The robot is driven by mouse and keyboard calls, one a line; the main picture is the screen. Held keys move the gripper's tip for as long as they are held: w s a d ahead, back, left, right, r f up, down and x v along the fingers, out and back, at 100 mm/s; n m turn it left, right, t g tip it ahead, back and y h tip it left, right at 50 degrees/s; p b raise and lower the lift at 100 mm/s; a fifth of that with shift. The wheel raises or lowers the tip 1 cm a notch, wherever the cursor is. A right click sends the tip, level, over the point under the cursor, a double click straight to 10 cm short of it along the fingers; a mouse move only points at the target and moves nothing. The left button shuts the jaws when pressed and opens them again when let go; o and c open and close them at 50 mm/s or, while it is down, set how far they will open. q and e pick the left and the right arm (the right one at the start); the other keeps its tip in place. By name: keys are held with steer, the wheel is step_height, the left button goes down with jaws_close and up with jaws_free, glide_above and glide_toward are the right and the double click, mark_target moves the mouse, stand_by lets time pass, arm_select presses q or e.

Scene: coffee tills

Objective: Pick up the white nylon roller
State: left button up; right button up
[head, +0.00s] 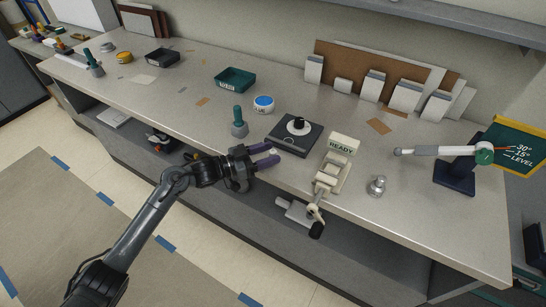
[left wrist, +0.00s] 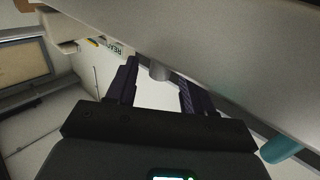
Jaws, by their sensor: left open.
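A short pale grey cylinder, which looks like the white nylon roller (left wrist: 158,71), shows between my fingertips in the left wrist view. It stands out from the edge of a large grey surface. In the head view I cannot make it out; my fingers may hide it. My left gripper (head: 266,155) is at the front edge of the counter, fingers pointing right. It also shows in the left wrist view (left wrist: 158,85), with its fingers apart on either side of the cylinder. I cannot tell whether they touch it. My right gripper is not in view.
Close by on the counter (head: 190,120) are a teal-handled tool (head: 239,122), a black plate with a white disc and knob (head: 290,142), a blue-topped tub (head: 263,103) and a cream READY clamp (head: 327,175). A metal knob (head: 377,187) stands further right.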

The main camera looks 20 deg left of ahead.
arm_select(q)
steer(key=shift+x, duration=0.95)
jaws_close()
